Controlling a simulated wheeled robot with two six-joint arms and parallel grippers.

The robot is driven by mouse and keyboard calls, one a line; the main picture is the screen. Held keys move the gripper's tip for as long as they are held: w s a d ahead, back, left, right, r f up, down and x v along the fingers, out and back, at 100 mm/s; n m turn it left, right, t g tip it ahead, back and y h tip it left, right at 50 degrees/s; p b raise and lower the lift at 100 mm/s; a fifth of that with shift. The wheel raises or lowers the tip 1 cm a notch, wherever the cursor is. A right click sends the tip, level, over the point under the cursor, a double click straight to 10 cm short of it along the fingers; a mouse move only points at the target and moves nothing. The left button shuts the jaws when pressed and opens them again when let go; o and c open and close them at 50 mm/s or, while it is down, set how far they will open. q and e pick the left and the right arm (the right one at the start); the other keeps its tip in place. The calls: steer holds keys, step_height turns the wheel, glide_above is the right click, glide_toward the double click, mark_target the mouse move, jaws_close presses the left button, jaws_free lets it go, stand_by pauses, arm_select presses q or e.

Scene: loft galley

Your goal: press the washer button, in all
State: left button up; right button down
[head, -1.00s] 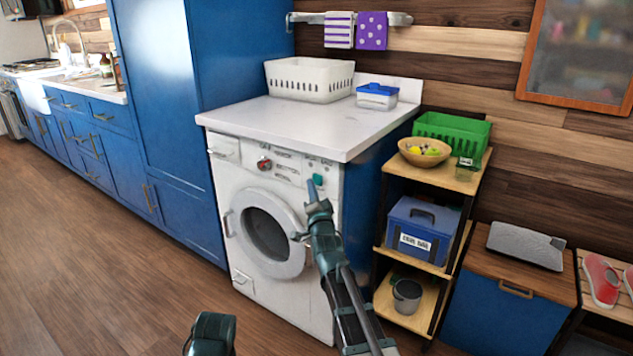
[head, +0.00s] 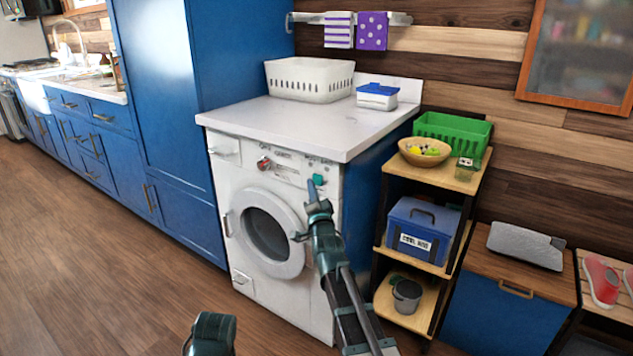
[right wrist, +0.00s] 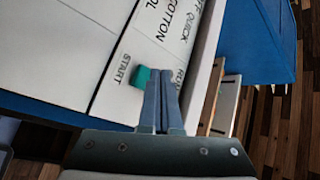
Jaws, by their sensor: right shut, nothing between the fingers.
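The white washer (head: 290,300) with a round door stands under a white counter. Its small teal button (head: 319,180) is at the upper right of the front panel; it also shows in the right wrist view (right wrist: 140,77) beside the word START. My right gripper (head: 312,186) is shut and empty, with its fingertips just in front of the panel, close to the button. In the right wrist view the fingertips (right wrist: 161,74) overlap the button's right edge; I cannot tell whether they touch it. My left gripper's fingers are out of view.
A red-marked dial (head: 264,163) is further left on the panel. The counter (head: 280,119) overhangs above, with a white basket (head: 309,80) and a blue-lidded box (head: 377,97) on it. A shelf (head: 450,180) with several items stands to the right. The floor at left is clear.

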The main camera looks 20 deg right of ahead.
steer(key=shift+w+d, duration=0.1)
steer(key=shift+w+d, duration=0.15)
steer(key=shift+d, duration=0.1)
stand_by(0.3)
steer(key=shift+w+d, duration=0.35)
steer(key=shift+d, duration=0.05)
stand_by(0.8)
steer(key=shift+s+a, duration=0.6)
steer(key=shift+a, duration=0.15)
stand_by(0.3)
steer(key=s+a, duration=0.1)
steer(key=a, duration=0.1)
steer(key=s+a, duration=0.2)
stand_by(0.4)
stand_by(0.5)
